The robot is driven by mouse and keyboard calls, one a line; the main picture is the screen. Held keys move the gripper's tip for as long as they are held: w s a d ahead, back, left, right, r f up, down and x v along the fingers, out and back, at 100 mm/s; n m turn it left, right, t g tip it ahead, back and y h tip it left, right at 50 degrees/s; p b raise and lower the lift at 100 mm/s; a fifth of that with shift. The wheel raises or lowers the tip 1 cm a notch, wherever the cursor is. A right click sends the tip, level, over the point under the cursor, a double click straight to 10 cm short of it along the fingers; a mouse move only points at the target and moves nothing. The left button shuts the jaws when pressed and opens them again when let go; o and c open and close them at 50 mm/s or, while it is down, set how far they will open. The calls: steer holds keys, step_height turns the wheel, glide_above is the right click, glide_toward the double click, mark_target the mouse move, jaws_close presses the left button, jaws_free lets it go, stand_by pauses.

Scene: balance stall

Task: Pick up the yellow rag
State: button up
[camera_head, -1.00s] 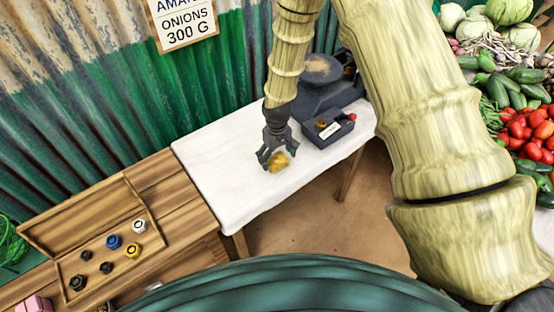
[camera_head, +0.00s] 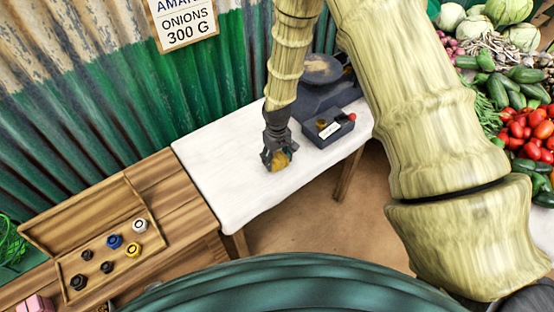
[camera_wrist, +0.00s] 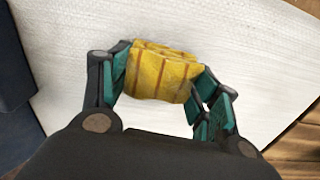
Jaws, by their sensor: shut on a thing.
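The yellow rag (camera_wrist: 160,74) is a small folded bundle with orange-brown stripes. It is between the two fingers of my gripper (camera_wrist: 158,85) in the wrist view, with the fingers against its sides. In the head view my gripper (camera_head: 277,160) points down over the white-topped table (camera_head: 215,170), and the rag (camera_head: 280,161) shows partly behind the fingers. My gripper is shut on the rag. I cannot tell whether the rag touches the table top.
A dark scale (camera_head: 318,98) with a small box in front (camera_head: 328,129) stands right of my gripper. A wooden case (camera_head: 70,222) with several weights lies at lower left. Vegetables (camera_head: 535,130) are at the far right. A corrugated wall (camera_head: 120,110) runs behind. The table's left part is clear.

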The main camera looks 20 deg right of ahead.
mark_target(277, 158)
steer(key=shift+r+b, duration=0.45)
steer(key=shift+r, duration=0.4)
steer(key=shift+s+r+b, duration=0.1)
steer(key=shift+r+b, duration=0.3)
steer(key=shift+r, duration=0.5)
steer(key=s+d+b, duration=0.1)
steer(key=s+d, duration=0.1)
steer(key=s, duration=0.5)
steer(key=s+d+r+b, duration=0.1)
steer(key=s+d+b, duration=0.1)
steer(key=s, duration=0.6)
steer(key=shift+d+r, duration=0.25)
steer(key=shift+d, duration=0.3)
